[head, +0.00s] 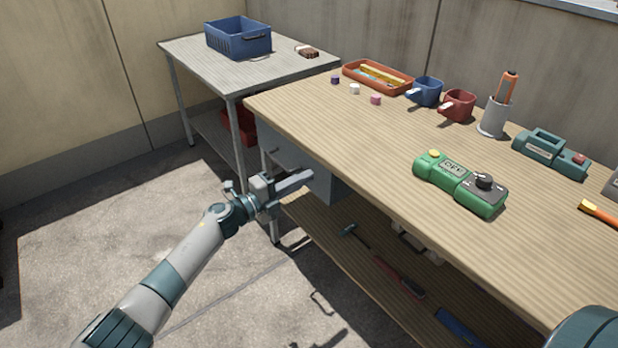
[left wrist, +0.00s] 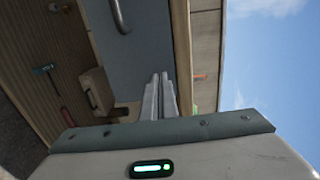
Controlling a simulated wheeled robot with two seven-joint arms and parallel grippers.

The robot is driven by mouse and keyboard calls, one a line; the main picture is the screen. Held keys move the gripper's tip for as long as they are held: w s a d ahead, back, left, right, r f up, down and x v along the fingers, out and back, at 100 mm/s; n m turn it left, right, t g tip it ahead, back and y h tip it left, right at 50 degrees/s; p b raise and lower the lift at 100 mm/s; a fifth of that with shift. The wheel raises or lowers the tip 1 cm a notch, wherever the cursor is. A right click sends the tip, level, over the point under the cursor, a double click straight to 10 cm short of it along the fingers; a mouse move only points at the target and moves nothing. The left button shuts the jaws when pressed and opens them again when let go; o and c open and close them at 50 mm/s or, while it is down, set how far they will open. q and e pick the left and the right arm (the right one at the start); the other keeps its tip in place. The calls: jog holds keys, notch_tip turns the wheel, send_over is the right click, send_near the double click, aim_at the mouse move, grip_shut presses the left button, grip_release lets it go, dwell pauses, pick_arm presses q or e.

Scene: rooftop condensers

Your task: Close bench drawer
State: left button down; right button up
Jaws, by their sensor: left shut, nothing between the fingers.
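The blue-grey bench drawer unit (head: 325,184) hangs under the left end of the wooden workbench (head: 330,140). Part of its front is hidden behind my left gripper, and I cannot tell how far the drawer stands out. My left gripper (head: 308,175) is shut and empty, its fingers reaching across in front of the drawer unit. In the left wrist view, the shut fingers (left wrist: 160,78) point along the blue-grey panel (left wrist: 138,50), with a grey bar handle (left wrist: 119,17) near the top. I cannot tell whether they touch it. My right gripper is not in view.
A green device (head: 460,183), mugs (head: 425,92) and an orange tray (head: 378,77) stand on the bench. Tools, including a hammer (head: 355,236), lie on the lower shelf. A side table (head: 200,50) bears a blue crate (head: 238,38). The floor at left is clear.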

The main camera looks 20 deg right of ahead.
pick_arm(q)
jog(key=p+v, duration=0.1)
jog(key=v, duration=1.1)
jog(key=shift+f, duration=0.15)
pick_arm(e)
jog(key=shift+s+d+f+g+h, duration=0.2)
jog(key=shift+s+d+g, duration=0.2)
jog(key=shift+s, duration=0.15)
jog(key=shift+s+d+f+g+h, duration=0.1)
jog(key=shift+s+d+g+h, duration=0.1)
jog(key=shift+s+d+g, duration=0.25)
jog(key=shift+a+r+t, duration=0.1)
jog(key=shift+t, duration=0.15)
